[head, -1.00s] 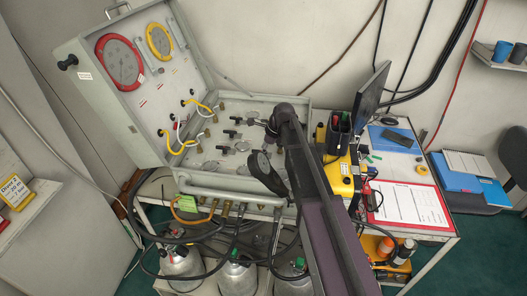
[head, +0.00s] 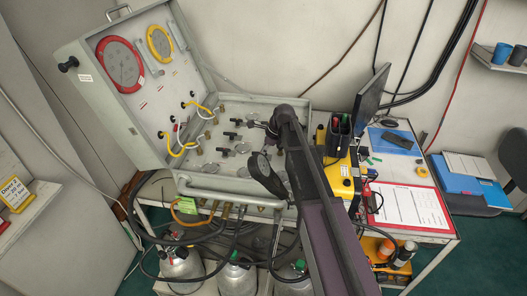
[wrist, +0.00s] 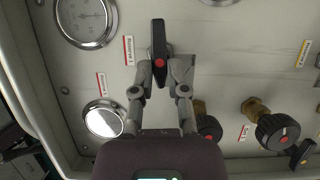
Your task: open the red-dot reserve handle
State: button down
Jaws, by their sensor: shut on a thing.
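In the wrist view, a black lever handle with a red dot (wrist: 159,40) stands on the pale panel beside a red-edged label that seems to read "Reserve 1" (wrist: 129,50). It points toward the top of the picture. My gripper (wrist: 162,73) is shut on the handle, one finger on each side, with the red dot showing between the fingertips. In the head view my arm covers much of the panel's right part, and I cannot clearly make out the gripped handle there.
Round gauges (wrist: 87,20) are on the left. In the head view, the open case lid (head: 90,75) rises at the left and a monitor (head: 371,97) stands at the right.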

jog(key=n, duration=0.2)
jog(key=n+g, duration=0.1)
jog(key=n, duration=0.1)
jog(key=shift+w+g, duration=0.3)
jog(key=n, duration=0.2)
jog(key=n+g, duration=0.1)
jog(key=n, duration=0.1)
jog(key=shift+w+a+h, duration=0.1)
jog(key=shift+w+h, duration=0.1)
jog(key=shift+h, duration=0.2)
jog(key=n, duration=0.2)
jog(key=n+g+h, duration=0.1)
jog(key=n, duration=0.1)
jog(key=shift+w+a+g, duration=0.1)
jog(key=shift+a+g, duration=0.05)
jog(key=shift+g, duration=0.15)
jog(key=n, duration=0.2)
jog(key=n+h, duration=0.1)
jog(key=n, duration=0.1)
jog(key=shift+a+n+g, duration=0.2)
jog(key=shift+n+g, duration=0.2)
jog(key=shift+h, duration=0.3)
jog(key=c, duration=0.6)
grip_release()
jog(key=shift+c, duration=0.2)
